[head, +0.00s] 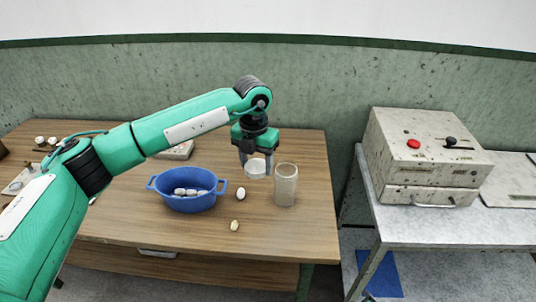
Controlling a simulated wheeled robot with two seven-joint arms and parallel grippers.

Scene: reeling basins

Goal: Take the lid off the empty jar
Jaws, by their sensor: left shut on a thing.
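An upright, see-through jar (286,186) stands on the wooden table near its right side. Its top looks uncovered and I see nothing inside it. My left gripper (256,160) points down just left of the jar's top. It is shut on a pale round lid (255,168), held above the table and apart from the jar. The fingertips are partly hidden by the lid. My right gripper is not in view.
A blue two-handled basin (190,204) with several white cocoons stands left of the jar. Two loose cocoons, one white (241,193) and one yellowish (235,225), lie between them. A grey bench (440,228) with a machine (425,150) stands at right.

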